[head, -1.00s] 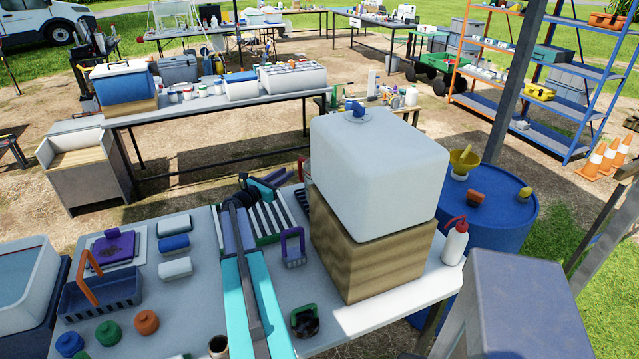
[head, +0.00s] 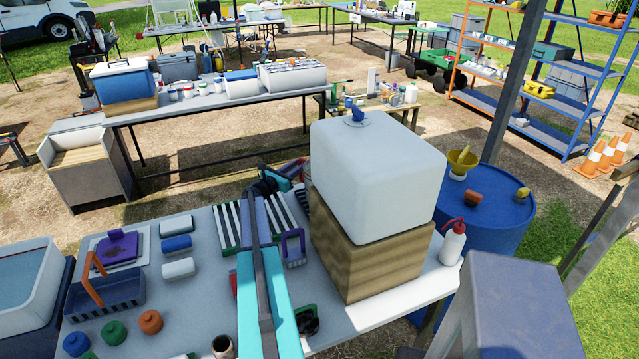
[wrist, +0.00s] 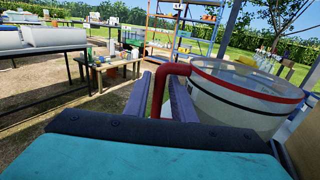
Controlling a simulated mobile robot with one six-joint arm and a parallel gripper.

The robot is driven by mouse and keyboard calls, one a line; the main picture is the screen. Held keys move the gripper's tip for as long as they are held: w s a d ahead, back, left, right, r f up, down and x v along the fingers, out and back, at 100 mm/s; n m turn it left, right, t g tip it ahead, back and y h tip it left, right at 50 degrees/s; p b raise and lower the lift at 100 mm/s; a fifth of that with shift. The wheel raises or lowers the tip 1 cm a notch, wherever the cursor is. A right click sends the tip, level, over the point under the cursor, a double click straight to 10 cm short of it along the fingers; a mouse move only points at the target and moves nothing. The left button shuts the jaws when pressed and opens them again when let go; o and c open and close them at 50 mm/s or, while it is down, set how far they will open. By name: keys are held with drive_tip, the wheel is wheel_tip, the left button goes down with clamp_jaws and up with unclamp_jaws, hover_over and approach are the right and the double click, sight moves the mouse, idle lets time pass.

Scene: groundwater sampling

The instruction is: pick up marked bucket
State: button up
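The marked bucket (wrist: 245,98) shows in the wrist view, just right of my gripper. It is pale and translucent, with a red rim and a dark line around its wall. A thick red handle (wrist: 161,95) stands out from its rim and bends down between the two purple fingers of my gripper (wrist: 163,85). The fingers look apart, with small gaps beside the handle. In the head view my gripper (head: 283,174) is at the table's far edge, left of the white tank. The bucket's body is hidden there behind the tank.
The white tank (head: 378,170) on a wooden block (head: 365,255) stands right of my arm. The near table (head: 205,290) holds a blue basket (head: 105,295), jars and rolls. A wash bottle (head: 453,245) stands at its right edge, before a blue drum (head: 500,215).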

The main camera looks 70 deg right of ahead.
drive_tip(key=p+x, duration=0.2)
drive_tip(key=x, duration=0.3)
drive_tip(key=shift+s+d, duration=0.1)
drive_tip(key=shift+d, duration=0.1)
idle(0.4)
drive_tip(key=shift+c, duration=0.2)
clamp_jaws()
idle(1.5)
